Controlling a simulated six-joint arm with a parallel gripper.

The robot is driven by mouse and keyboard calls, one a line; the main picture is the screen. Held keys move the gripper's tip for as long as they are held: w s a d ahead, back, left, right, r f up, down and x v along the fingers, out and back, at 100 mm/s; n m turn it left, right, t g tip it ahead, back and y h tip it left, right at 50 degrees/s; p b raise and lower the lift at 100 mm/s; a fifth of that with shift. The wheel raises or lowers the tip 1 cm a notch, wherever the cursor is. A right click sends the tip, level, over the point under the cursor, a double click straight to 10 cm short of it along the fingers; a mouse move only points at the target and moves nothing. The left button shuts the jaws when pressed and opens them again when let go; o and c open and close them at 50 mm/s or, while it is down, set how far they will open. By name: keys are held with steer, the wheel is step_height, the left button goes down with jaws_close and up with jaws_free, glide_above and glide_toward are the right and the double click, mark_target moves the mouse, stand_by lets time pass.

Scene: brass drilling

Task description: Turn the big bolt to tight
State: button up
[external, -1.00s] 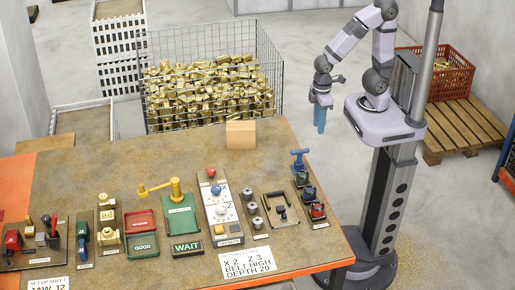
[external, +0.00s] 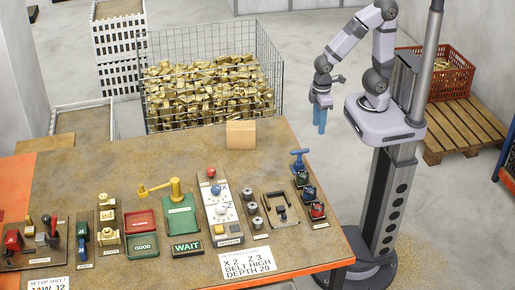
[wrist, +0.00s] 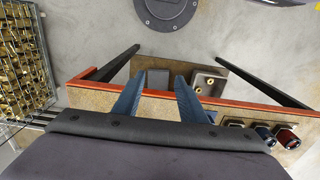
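My gripper (external: 319,121) hangs with its blue fingers pointing down, off the far right edge of the table and touching nothing. In the wrist view the two blue fingers of my gripper (wrist: 158,88) stand apart with nothing held between them. I cannot tell for certain which piece is the big bolt. A blue T-shaped handle (external: 299,158) stands at the table's right edge, nearest my gripper. Several grey round knobs (external: 248,194) stand left of a small clamp-like frame (external: 282,206). No tight marking is readable.
A cardboard-coloured block (external: 241,135) sits at the table's back edge. A yellow lever on a green base (external: 181,218), a white panel (external: 220,215) with red and blue knobs, and signs crowd the front. The table's (external: 110,175) back half is mostly bare. A wire cage of brass parts (external: 205,95) stands behind.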

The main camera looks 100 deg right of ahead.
steer(key=w+a+r+n+p, duration=0.1)
steer(key=w+a+r+n, duration=0.1)
steer(key=w, duration=0.3)
steer(key=w+a+r+n, duration=0.2)
steer(key=w+a, duration=0.1)
steer(key=w, duration=0.3)
steer(key=n+p, duration=0.3)
steer(key=n, duration=1.1)
glide_toward(284, 215)
steer(key=shift+d+f, duration=0.35)
steer(key=shift+d, duration=0.25)
steer(key=shift+s+a+f, duration=0.1)
steer(key=shift+a, duration=0.25)
steer(key=shift+f+p, duration=1.15)
steer(key=shift+f, duration=2.45)
jaws_close()
